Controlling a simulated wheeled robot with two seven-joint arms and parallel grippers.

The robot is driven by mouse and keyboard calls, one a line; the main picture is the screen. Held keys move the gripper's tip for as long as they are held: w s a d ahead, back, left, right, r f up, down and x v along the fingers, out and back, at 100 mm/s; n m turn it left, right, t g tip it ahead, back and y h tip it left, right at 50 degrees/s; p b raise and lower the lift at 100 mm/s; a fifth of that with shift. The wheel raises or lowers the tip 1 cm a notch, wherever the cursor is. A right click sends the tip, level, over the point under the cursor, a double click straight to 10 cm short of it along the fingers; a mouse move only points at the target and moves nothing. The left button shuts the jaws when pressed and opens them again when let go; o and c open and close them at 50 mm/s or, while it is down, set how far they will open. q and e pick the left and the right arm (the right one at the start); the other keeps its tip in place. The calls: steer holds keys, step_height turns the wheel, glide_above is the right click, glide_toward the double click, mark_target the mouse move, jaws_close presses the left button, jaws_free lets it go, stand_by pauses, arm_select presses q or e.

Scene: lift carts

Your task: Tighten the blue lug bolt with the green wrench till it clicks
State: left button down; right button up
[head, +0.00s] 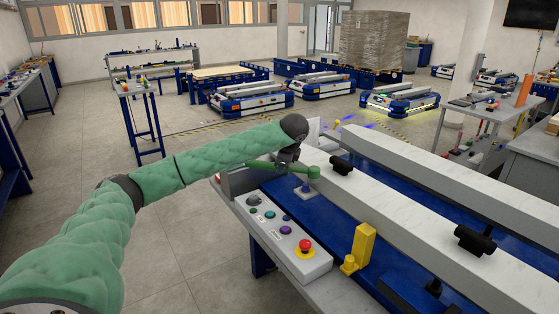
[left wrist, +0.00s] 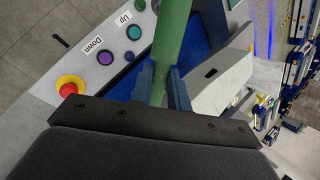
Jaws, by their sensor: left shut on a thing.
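My left gripper (head: 284,162) is shut on the green wrench (head: 298,169), near the back end of the cart. The wrench lies about level, its round head pointing right. A small bluish bolt (head: 305,188) stands on a pale plate on the blue deck, just below the wrench head. I cannot tell whether the head is seated on it. In the left wrist view the green wrench (left wrist: 173,35) runs up between the fingers of my left gripper (left wrist: 162,85); its head and the bolt are out of that view. My right gripper is not in view.
A control box (head: 284,236) with coloured buttons and a red emergency stop (head: 305,246) sits in front of the bolt. A yellow block (head: 360,248) stands on the deck. A long pale beam (head: 405,205) with black knobs runs right of the wrench. Open floor lies left.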

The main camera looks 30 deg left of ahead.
arm_select(q)
steer(key=a+n, duration=0.1)
steer(key=n, duration=0.1)
steer(key=w+a+r+n+g, duration=0.1)
steer(key=a, duration=0.1)
steer(key=shift+w+n+g+y, duration=0.2)
steer(key=shift+n+g+y, duration=0.1)
steer(key=shift+n+y, duration=0.1)
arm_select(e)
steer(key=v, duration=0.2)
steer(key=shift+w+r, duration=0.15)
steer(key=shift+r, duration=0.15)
arm_select(q)
steer(key=shift+b, duration=0.3)
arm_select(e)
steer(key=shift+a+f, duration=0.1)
